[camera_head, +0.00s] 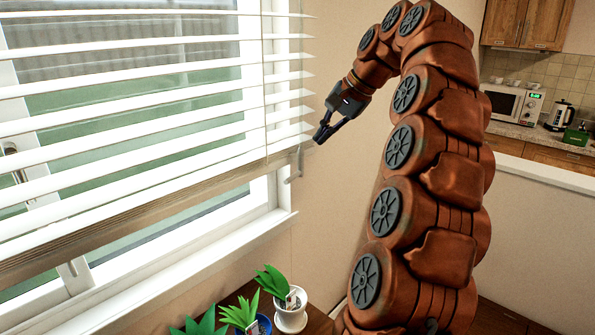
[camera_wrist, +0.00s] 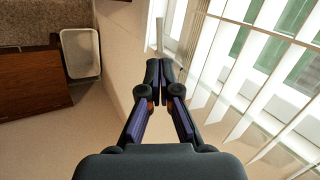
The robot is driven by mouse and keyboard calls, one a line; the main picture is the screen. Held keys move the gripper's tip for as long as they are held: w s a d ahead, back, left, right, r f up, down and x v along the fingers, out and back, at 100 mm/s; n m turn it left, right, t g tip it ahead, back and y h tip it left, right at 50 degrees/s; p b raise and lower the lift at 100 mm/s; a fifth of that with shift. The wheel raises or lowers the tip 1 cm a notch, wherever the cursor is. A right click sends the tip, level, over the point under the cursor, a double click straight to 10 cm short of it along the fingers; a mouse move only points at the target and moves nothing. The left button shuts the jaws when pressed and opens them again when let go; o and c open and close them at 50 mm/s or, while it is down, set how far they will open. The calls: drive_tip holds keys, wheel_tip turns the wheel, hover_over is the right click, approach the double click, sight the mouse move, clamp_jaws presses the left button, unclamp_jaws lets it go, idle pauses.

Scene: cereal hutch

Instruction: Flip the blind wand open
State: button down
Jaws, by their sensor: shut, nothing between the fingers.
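The white window blind (camera_head: 130,120) hangs at the left in the head view. Its slats have gaps between them, and the window shows through. A small grey piece, perhaps the wand's lower end (camera_head: 294,168), hangs by the blind's lower right corner. A similar pale upright piece (camera_wrist: 160,35) shows beyond the fingertips in the wrist view. My gripper (camera_head: 320,136) is just right of the blind's right edge, above that grey piece and apart from it. In the wrist view its fingers (camera_wrist: 164,72) meet at the tips and hold nothing. Most of the wand cannot be made out.
A white window sill (camera_head: 200,262) runs below the blind. Potted plants (camera_head: 290,310) stand on a brown surface at the bottom. A kitchen counter with a microwave (camera_head: 512,104) is at the far right. The beige wall beside the window is bare.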

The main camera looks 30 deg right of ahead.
sight(292, 177)
drive_tip(key=shift+w+d+p+x, duration=0.15)
drive_tip(key=shift+p+x, duration=0.55)
drive_tip(key=shift+x, duration=1.55)
drive_tip(key=shift+d+p+x, duration=0.15)
drive_tip(key=shift+p+x, duration=0.6)
drive_tip(key=shift+x, duration=1.45)
drive_tip(key=shift+w+d+p+x, duration=0.15)
drive_tip(key=shift+p+x, duration=0.55)
drive_tip(key=shift+x, duration=1.55)
